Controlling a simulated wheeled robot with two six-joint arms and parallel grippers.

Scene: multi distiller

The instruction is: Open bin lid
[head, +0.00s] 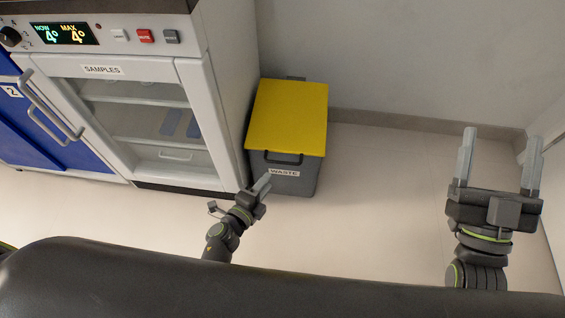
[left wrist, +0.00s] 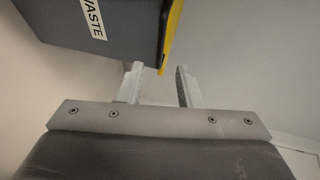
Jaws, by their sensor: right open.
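The waste bin is a grey box (head: 292,180) with a flat yellow lid (head: 288,115), beside the white sample cabinet. The lid lies shut on the box. A dark handle (head: 283,160) sits at its front edge, above a WASTE label (head: 284,172). My left gripper (head: 263,183) is just in front of the bin's lower left front, below the handle. In the left wrist view its fingers (left wrist: 159,72) are apart with nothing held, and the bin's grey side (left wrist: 115,35) and the lid's yellow edge (left wrist: 172,35) show beyond them. My right gripper (head: 500,160) is open and empty, far right of the bin.
The white cabinet (head: 220,60) with a glass SAMPLES door (head: 135,110) stands close against the bin's left. A wall (head: 420,60) is behind the bin. The floor (head: 385,190) right of the bin is clear.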

